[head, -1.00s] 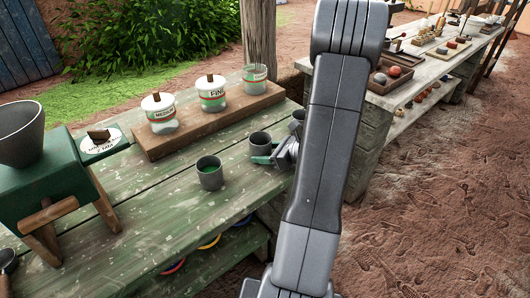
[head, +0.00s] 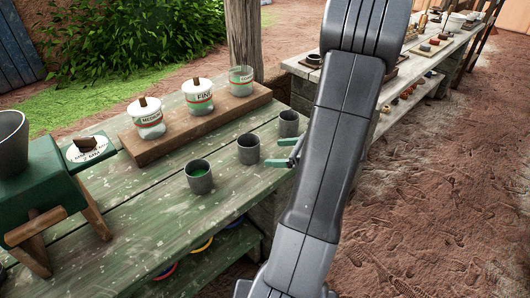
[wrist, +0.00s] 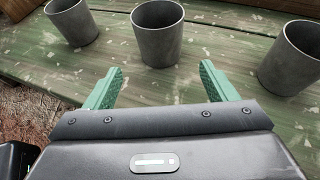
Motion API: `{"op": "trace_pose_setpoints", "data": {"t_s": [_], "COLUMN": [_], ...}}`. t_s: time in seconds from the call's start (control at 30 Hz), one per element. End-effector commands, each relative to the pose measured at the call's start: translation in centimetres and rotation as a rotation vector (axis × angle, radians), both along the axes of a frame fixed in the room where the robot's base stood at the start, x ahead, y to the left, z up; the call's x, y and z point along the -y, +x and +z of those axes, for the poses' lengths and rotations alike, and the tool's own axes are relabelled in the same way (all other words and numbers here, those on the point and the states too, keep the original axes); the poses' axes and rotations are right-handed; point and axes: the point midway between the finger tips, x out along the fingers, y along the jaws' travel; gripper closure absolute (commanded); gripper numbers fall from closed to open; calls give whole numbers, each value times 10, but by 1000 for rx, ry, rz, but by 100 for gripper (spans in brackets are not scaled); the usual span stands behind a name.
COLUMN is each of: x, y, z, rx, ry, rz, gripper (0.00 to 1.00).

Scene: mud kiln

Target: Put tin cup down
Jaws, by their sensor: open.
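Three grey tin cups stand upright in a row on the green bench: the near-left one (head: 199,181), the middle one (head: 248,150) and the far-right one (head: 289,124). The near-left one looks green inside. In the wrist view, three cups show: left (wrist: 72,22), centre (wrist: 157,35) and right (wrist: 292,58). My gripper (head: 275,152) is open and empty, with green fingers, just to the right of the middle cup. In the wrist view, my gripper (wrist: 162,68) faces the centre cup, with a gap between the fingertips and the cup.
A wooden board (head: 160,147) with several labelled jars lies behind the cups. A green machine (head: 50,185) stands at the bench's left end. The bench front (head: 140,235) is clear. Another bench (head: 300,70) with small items stands at the back right.

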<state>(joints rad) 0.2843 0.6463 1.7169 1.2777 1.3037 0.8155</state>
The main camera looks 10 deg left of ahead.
Motion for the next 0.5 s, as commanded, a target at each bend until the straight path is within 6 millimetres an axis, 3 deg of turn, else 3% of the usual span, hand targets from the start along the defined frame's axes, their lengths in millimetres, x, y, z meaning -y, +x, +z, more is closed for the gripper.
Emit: {"op": "trace_pose_setpoints", "data": {"t_s": [0.2,0.5], "x": [20,22], "y": [-5,-6], "z": [9,9], "rx": [1,0], "ry": [0,0], "rz": [-2,0], "gripper": [21,21]}}
